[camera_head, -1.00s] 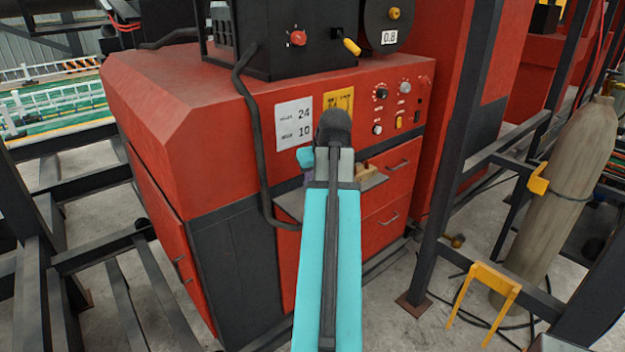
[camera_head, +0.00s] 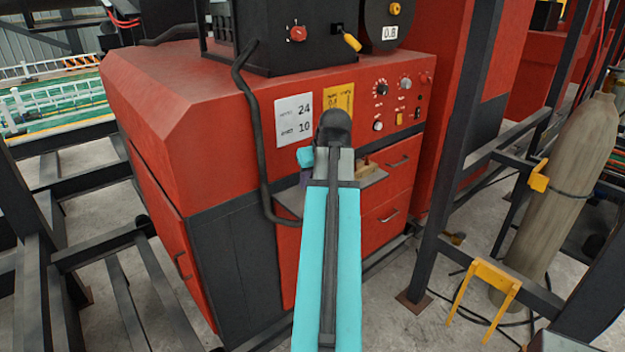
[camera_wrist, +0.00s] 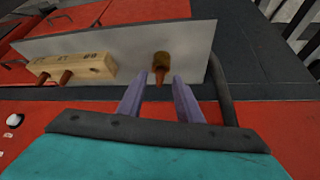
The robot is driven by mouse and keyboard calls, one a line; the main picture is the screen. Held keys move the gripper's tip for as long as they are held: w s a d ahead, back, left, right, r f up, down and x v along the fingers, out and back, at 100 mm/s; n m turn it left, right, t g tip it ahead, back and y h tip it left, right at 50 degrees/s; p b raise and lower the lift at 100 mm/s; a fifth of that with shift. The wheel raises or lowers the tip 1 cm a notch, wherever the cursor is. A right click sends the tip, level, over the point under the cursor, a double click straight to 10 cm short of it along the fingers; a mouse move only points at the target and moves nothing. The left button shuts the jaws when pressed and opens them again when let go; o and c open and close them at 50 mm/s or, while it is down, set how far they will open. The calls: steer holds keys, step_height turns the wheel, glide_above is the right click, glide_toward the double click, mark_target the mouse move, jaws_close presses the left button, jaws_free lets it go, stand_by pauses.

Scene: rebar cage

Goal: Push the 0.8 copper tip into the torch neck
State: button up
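In the wrist view a brown-orange brass fitting, seemingly the torch neck (camera_wrist: 161,60), stands at the grey shelf. A narrow darker copper tip (camera_wrist: 160,79) points from it toward my wrist; I cannot tell how deep it sits. My gripper (camera_wrist: 160,82) has its two purple fingers on either side of the tip, with a gap on each side. A wooden block (camera_wrist: 88,68) left of it bears two copper tips (camera_wrist: 66,77) and faint number marks; its right end shows no tip. In the head view my arm hides the fitting and most of the gripper.
The grey shelf (camera_wrist: 120,43) juts from the red welding cabinet (camera_head: 180,100). A black cable (camera_head: 250,130) hangs left of my arm. A dark steel post (camera_head: 455,150) and a gas cylinder (camera_head: 570,180) stand to the right.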

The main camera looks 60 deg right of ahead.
steer(key=shift+s+r, duration=0.1)
steer(key=shift+r, duration=0.05)
steer(key=b+v, duration=0.4)
steer(key=v, duration=0.9)
steer(key=shift+a+r, duration=0.15)
steer(key=shift+r, duration=0.05)
stand_by(0.3)
steer(key=shift+s, duration=0.15)
stand_by(0.9)
